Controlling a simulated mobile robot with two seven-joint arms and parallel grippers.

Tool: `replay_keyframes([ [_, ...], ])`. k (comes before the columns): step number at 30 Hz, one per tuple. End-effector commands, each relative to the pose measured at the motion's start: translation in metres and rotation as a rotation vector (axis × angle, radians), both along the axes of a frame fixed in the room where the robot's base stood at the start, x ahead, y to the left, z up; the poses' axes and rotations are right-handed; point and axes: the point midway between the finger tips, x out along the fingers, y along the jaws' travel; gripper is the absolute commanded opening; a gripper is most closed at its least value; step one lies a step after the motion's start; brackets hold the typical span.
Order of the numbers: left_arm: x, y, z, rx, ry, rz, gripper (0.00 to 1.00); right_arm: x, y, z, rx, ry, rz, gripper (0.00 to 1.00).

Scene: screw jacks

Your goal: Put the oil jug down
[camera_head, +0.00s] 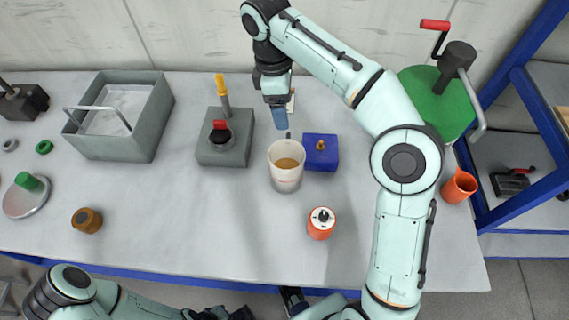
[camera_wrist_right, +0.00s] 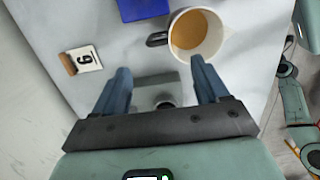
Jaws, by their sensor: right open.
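The oil jug (camera_head: 285,177) is a white cup with amber oil in it. It stands upright on the table, and its dark handle (camera_wrist_right: 158,39) faces the back of the table. In the wrist view the jug (camera_wrist_right: 212,48) lies beyond my fingertips. My right gripper (camera_head: 279,117) is just behind the jug, pointing down. In the wrist view my right gripper (camera_wrist_right: 160,72) has its two blue fingers wide apart with nothing between them, clear of the handle.
A blue block (camera_head: 321,153) stands close right of the jug, and a grey block (camera_head: 225,150) with a knob stands left. An orange-red timer-like item (camera_head: 321,222) is in front. A grey bin (camera_head: 150,128) is farther left. The front middle of the table is clear.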

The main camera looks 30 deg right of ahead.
Motion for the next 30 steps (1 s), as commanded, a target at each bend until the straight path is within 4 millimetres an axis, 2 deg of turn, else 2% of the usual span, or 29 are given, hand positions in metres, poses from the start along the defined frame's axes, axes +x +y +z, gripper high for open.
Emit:
replay_keyframes([
  [1,-0.004,0.000,-0.009,0.000,0.005,0.001,0.00,-0.002,-0.002,-0.016,-0.002,0.005,-0.001,0.74],
  [4,-0.006,0.000,-0.017,0.000,0.008,0.001,0.00,-0.003,-0.004,-0.034,-0.001,0.004,0.000,0.74],
  [7,-0.007,0.000,-0.021,0.000,0.009,0.000,0.00,-0.004,-0.005,-0.047,-0.002,0.003,0.000,0.74],
  [14,-0.009,0.000,-0.026,0.000,0.010,0.000,0.00,-0.004,-0.006,-0.062,-0.001,0.001,0.002,0.74],
  [21,-0.011,0.000,-0.038,0.001,0.012,0.001,0.00,-0.007,-0.010,-0.098,-0.002,0.001,0.002,0.74],
  [25,-0.010,0.000,-0.039,0.001,0.010,0.001,0.00,-0.007,-0.011,-0.107,-0.001,0.000,0.002,0.74],
  [30,-0.010,0.000,-0.039,0.000,0.009,0.001,0.00,-0.007,-0.011,-0.106,-0.001,-0.001,0.002,0.74],
])
